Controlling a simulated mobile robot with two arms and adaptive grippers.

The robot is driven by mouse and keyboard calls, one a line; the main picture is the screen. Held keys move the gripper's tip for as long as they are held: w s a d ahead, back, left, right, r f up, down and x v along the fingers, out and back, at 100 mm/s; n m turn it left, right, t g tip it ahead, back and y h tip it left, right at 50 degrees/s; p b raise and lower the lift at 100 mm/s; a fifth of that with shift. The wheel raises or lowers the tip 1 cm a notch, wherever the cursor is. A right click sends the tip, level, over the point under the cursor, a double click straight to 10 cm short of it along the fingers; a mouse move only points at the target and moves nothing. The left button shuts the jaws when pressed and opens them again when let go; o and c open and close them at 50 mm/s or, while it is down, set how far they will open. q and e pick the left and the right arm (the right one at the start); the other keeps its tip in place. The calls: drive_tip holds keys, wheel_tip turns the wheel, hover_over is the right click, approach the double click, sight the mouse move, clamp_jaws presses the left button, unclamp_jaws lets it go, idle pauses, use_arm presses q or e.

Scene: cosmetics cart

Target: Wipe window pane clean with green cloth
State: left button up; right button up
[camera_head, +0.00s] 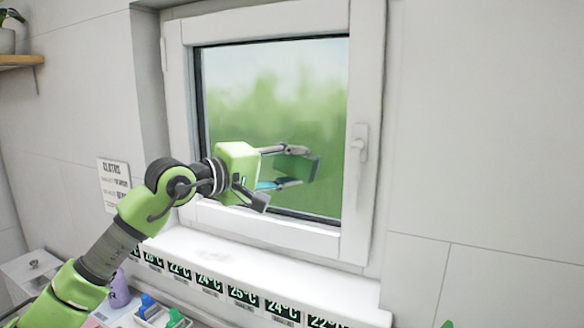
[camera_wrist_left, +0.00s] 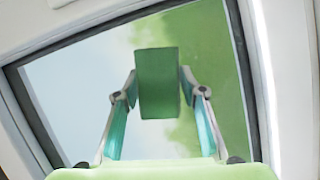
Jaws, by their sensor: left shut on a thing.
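The window pane (camera_head: 275,95) is set in a white frame and shows a blurry green and pale blue outdoors. The pane also shows in the left wrist view (camera_wrist_left: 85,95). My left gripper (camera_head: 300,167) is in front of the lower right part of the pane. It is shut on the green cloth (camera_head: 297,166), which looks like a flat dark green block. In the left wrist view the cloth (camera_wrist_left: 157,83) is upright between the fingertips, against the pane. I cannot tell whether the cloth touches the glass. My right gripper is not in view.
A white sill (camera_head: 240,262) runs below the window, with a strip of temperature labels (camera_head: 240,295) under it. The window handle (camera_head: 360,142) is right of the pane. A purple container (camera_head: 119,290) and a tray with coloured items (camera_head: 158,314) are lower left.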

sight(300, 172)
use_arm(q)
drive_tip(key=shift+s+a+f+b, duration=0.2)
drive_tip(key=shift+s+b, duration=0.1)
drive_tip(key=shift+s, duration=0.1)
drive_tip(key=s+b, duration=0.1)
drive_tip(key=s+a+b, duration=0.1)
drive_tip(key=s, duration=0.1)
drive_tip(key=s+a+b, duration=0.1)
drive_tip(key=shift+s, duration=0.4)
drive_tip(key=shift+s+a+r+b, duration=0.15)
drive_tip(key=shift+s+b, duration=0.1)
drive_tip(key=shift+s, duration=0.15)
drive_tip(key=shift+s+a+r+b, duration=0.1)
drive_tip(key=shift+s+a+b, duration=0.1)
drive_tip(key=shift+s, duration=0.15)
drive_tip(key=shift+f, duration=0.1)
